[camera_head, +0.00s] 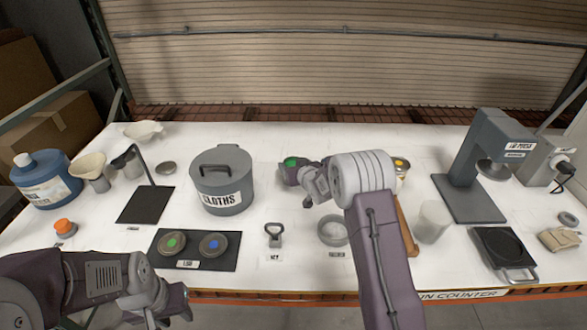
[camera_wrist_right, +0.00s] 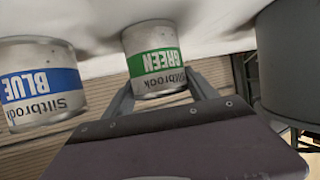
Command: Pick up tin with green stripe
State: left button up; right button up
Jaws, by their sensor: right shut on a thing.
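The tin with the green stripe (camera_wrist_right: 155,65) shows in the right wrist view, its label reading GREEN, between the two fingers of my right gripper (camera_wrist_right: 165,95), which is shut on it. In the head view its green top (camera_head: 291,161) shows left of my right gripper (camera_head: 305,172). I cannot tell whether the tin still touches the counter. A tin with a blue stripe (camera_wrist_right: 42,85) stands beside it in the wrist view; my right arm seems to hide it in the head view. My left gripper (camera_head: 178,303) is low at the front left, away from the tins; its fingertips are unclear.
A grey lidded CLOTHS pot (camera_head: 222,180) stands left of the green tin. A yellow-topped tin (camera_head: 401,165) is right of my arm. A dark mat (camera_head: 164,258) holds green and blue lids. A grey press (camera_head: 470,175) stands at right.

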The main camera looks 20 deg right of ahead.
notch_tip(320, 180, up, 10)
jog(key=shift+p, duration=0.35)
dwell(0.4)
dwell(0.5)
